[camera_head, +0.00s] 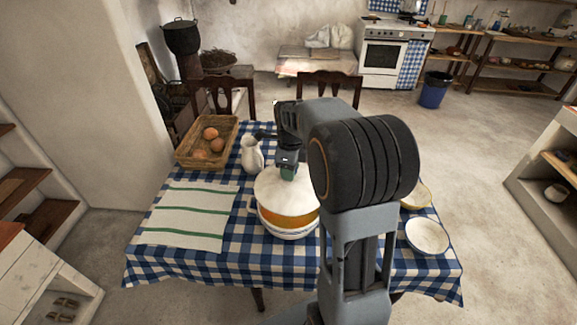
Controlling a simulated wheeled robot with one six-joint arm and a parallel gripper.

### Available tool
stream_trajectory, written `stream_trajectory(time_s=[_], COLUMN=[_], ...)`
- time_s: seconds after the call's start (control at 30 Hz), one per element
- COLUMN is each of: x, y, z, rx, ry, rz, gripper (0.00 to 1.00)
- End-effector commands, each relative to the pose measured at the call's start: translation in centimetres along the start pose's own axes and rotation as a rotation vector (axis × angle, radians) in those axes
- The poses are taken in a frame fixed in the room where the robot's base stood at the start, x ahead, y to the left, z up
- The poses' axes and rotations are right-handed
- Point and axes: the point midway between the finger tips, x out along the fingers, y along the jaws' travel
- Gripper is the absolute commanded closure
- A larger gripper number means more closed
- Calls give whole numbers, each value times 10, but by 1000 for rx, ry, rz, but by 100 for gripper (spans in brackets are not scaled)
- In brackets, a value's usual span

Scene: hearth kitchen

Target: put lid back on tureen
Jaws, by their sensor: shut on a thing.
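The white domed lid (272,192) is over the tureen (290,234) on the checked table. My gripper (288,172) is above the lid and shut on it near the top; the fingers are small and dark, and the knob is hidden. The tureen is white with a thin blue line. An orange strip shows between the lid's front edge and the tureen's lower white part. I cannot tell whether the lid rests on the rim or is held slightly above it. My arm hides the area right of the tureen.
A white pitcher (251,155) stands close behind and left of the tureen. A wicker tray (184,157) with round brown items is at the back left. A striped cloth (185,215) lies left. A white bowl (427,236) and a yellow-rimmed dish (424,192) are at the right.

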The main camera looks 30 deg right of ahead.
Motion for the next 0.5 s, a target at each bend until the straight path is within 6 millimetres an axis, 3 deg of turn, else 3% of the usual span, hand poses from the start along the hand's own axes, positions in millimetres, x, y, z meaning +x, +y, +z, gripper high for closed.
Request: stream_trajectory(time_s=[0.5], x=[42], y=[0], z=[0], rx=[0], ry=[0], rz=[0], gripper=[100])
